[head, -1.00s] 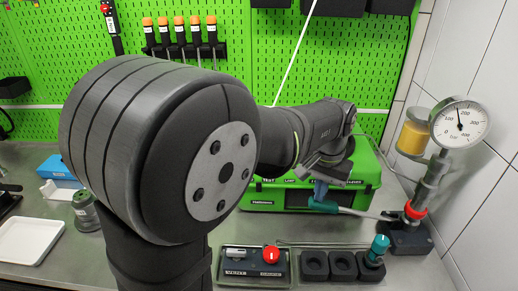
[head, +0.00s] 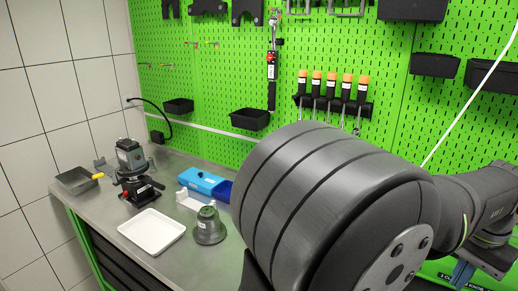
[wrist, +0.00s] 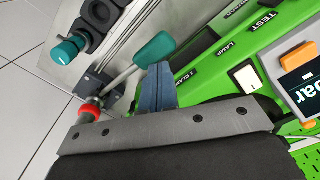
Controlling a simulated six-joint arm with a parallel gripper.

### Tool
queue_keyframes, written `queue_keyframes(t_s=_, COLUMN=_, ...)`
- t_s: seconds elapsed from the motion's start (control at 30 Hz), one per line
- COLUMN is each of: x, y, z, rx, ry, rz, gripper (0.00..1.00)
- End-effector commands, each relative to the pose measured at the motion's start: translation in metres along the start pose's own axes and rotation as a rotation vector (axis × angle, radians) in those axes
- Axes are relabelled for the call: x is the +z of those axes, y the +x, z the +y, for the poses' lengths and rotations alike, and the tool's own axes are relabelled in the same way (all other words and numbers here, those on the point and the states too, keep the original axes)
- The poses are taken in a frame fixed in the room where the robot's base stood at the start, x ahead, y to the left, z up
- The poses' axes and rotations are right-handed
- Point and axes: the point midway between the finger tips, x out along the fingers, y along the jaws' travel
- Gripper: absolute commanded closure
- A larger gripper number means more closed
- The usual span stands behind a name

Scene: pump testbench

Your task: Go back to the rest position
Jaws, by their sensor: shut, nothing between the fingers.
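My gripper (wrist: 158,72) shows its blue fingers in the wrist view. They are closed together with nothing between them. A teal lever handle (wrist: 156,48) lies just beyond the fingertips; whether they touch it I cannot tell. In the head view the blue gripper fingers (head: 463,274) show only at the lower right edge, partly cut off. My own arm covers much of the right half there.
The green test box (wrist: 215,70) is close beside the fingers. A teal knob (wrist: 66,50) and a red ring (wrist: 90,113) are to the left. The head view shows a white tray (head: 152,231), a grey-green pump part (head: 209,228) and a blue bin (head: 203,181) on the bench.

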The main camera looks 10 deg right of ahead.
Motion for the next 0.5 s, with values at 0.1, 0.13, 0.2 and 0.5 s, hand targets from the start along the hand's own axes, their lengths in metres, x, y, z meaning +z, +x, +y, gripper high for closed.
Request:
queue_keyframes(t_s=0.1, x=0.0, y=0.007, z=0.0, rx=0.0, ry=0.0, rz=-0.002, gripper=1.0)
queue_keyframes(t_s=0.13, x=0.0, y=0.009, z=0.0, rx=0.0, ry=0.0, rz=-0.002, gripper=1.0)
queue_keyframes(t_s=0.2, x=0.0, y=0.016, z=0.0, rx=0.0, ry=0.0, rz=-0.003, gripper=1.0)
queue_keyframes(t_s=0.5, x=0.0, y=0.04, z=0.0, rx=0.0, ry=0.0, rz=-0.001, gripper=1.0)
